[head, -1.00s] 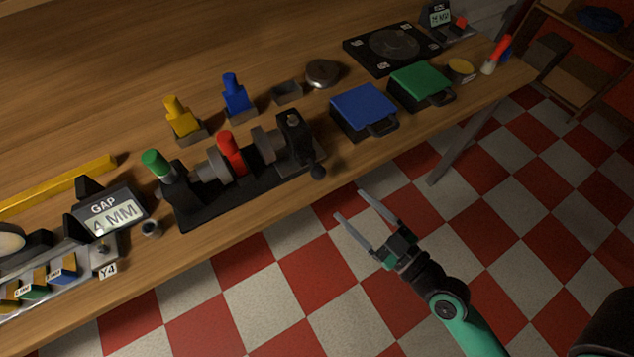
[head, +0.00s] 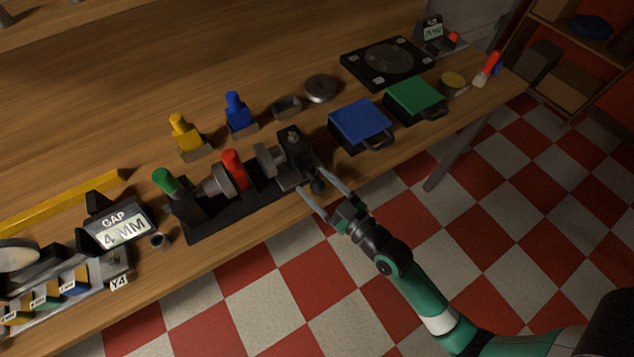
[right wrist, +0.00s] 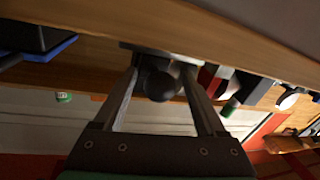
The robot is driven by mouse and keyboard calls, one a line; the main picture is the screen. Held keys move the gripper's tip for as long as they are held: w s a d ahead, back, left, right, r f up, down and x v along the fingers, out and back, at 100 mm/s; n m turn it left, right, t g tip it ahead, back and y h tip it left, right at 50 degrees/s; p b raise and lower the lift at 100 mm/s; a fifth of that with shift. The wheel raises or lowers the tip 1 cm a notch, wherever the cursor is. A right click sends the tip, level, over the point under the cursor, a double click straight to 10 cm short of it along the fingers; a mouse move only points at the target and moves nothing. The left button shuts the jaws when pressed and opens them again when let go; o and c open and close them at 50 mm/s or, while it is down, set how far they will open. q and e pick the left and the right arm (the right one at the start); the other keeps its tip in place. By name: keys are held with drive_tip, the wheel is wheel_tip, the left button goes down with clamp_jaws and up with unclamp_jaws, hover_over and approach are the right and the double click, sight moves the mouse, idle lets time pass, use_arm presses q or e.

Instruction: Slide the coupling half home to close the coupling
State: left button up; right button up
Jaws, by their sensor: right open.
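The coupling fixture has a black base (head: 217,218) at the front of the bench. Two grey coupling halves, a left one (head: 219,181) and a right one (head: 268,159), stand apart on it. A red-topped piece (head: 235,169) stands between them. The right half sits beside a black block (head: 294,148) with a dark ball knob (head: 318,186) on its front side. My right gripper (head: 313,181) is open, its fingers on either side of the knob. In the right wrist view the knob (right wrist: 160,86) lies between the open fingers; contact cannot be told. My left gripper is out of view.
A gap display (head: 122,230) reads 4 MM at the left. A green-topped piece (head: 167,181) stands at the fixture's left end. Yellow (head: 183,132) and blue (head: 238,111) pieces stand behind it. A blue box (head: 360,122) and a green box (head: 414,97) lie to the right.

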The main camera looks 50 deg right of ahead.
clamp_jaws()
idle(1.4)
